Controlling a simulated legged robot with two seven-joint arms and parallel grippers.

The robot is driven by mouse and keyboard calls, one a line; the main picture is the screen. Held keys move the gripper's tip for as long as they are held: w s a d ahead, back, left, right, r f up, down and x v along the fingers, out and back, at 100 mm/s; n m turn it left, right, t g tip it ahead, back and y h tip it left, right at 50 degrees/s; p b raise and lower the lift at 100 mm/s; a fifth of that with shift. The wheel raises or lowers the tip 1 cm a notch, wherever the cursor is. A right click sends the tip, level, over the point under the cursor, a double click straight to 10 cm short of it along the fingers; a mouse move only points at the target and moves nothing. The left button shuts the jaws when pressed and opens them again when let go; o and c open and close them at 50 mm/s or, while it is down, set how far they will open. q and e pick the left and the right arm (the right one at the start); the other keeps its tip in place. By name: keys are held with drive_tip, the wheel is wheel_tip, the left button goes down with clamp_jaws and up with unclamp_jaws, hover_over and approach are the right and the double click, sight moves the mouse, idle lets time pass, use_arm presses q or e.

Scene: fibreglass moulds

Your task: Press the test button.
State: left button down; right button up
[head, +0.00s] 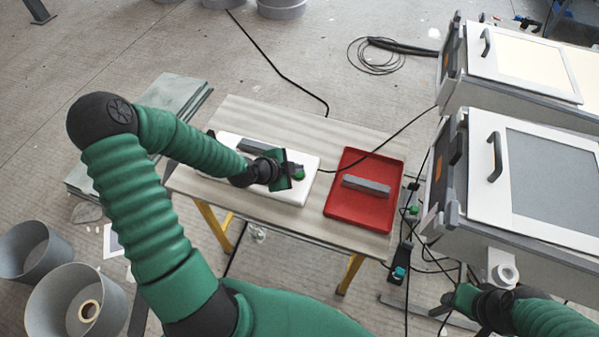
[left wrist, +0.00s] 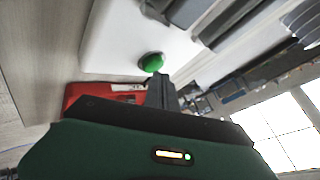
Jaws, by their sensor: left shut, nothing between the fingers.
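The test button is a green dome (head: 299,175) at the right part of a white panel (head: 309,163) on the table. In the left wrist view the green button (left wrist: 151,62) sits on the white panel (left wrist: 110,45), just beyond my fingertips. My left gripper (head: 291,172) is shut and empty, close over the button. In the left wrist view its dark fingers (left wrist: 160,88) point at the button; I cannot tell whether they touch it. My right gripper (head: 462,299) is at the lower right, away from the table; its finger state is unclear.
A red tray (head: 345,211) with a grey bar (head: 366,185) stands right of the panel on the table (head: 240,108). A grey part (head: 260,147) lies on the panel behind my gripper. A dark cable crosses the table. White-fronted cabinets (head: 540,178) stand at the right.

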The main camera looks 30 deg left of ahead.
use_arm(q)
drive_tip(key=shift+a+f, duration=0.1)
drive_tip(key=shift+a, duration=0.15)
drive_tip(key=shift+f, duration=0.1)
drive_tip(key=shift+d+f, duration=0.2)
drive_tip(key=shift+d, duration=0.05)
idle(0.3)
drive_tip(key=shift+a+r+p, duration=0.15)
drive_tip(key=shift+r+p, duration=0.2)
drive_tip(key=shift+r, duration=0.05)
wheel_tip(320, 180, up, 6)
drive_tip(key=p, duration=0.6)
drive_tip(key=shift+r, duration=0.15)
